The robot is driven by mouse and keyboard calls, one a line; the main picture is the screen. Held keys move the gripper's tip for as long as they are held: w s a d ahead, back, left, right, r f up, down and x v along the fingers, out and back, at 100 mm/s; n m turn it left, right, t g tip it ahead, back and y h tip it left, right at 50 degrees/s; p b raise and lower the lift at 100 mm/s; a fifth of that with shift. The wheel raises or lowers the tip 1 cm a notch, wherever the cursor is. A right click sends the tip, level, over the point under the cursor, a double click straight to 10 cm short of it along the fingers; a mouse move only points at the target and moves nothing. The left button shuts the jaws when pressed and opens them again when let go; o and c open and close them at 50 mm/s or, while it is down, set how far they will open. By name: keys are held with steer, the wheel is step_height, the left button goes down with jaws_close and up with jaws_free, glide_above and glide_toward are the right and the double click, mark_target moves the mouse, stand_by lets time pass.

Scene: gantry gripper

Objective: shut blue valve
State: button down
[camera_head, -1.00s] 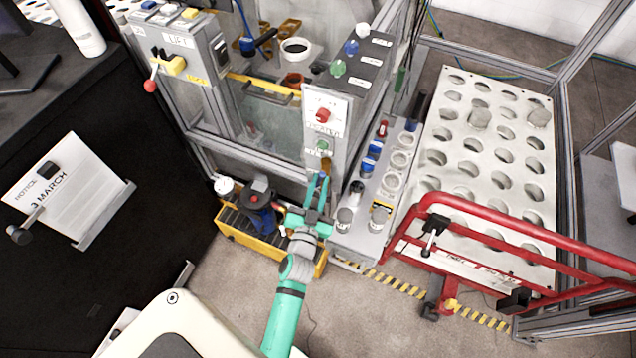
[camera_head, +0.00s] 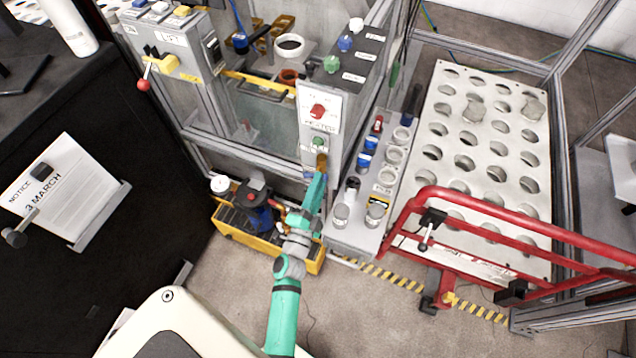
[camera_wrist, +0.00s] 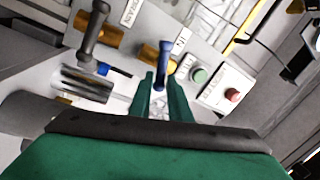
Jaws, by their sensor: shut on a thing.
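The blue valve shows in the wrist view as a blue lever (camera_wrist: 164,62) on a brass body (camera_wrist: 172,67). It stands on a pale panel beside a green button. My gripper (camera_wrist: 163,80) has its two green fingers on either side of the lever's lower end and is shut on it. In the head view my gripper (camera_head: 319,178) is at the lower front of the control column, just below a brass part (camera_head: 321,162). The blue lever is hidden there by my fingers.
A grey-handled valve (camera_wrist: 94,35) sits left of the blue one in the wrist view. A red knob (camera_head: 318,111) and green button (camera_head: 319,141) are above my gripper. A yellow crate (camera_head: 262,250) stands below left, a grey bottle rack (camera_head: 358,229) right, and a red rail (camera_head: 520,225) further right.

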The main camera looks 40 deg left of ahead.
steer(key=shift+f+m+t+h, duration=0.2)
steer(key=shift+m+h, duration=0.2)
steer(key=shift+m, duration=0.95)
steer(key=shift+f+m+t+h, duration=0.15)
steer(key=shift+m+h, duration=0.25)
steer(key=shift+m, duration=0.95)
steer(key=shift+f, duration=0.1)
steer(key=c, duration=1.8)
jaws_free()
steer(key=shift+o, duration=0.2)
steer(key=shift+s, duration=0.1)
steer(key=v, duration=1)
steer(key=shift+s, duration=0.3)
steer(key=shift+d+f, duration=0.1)
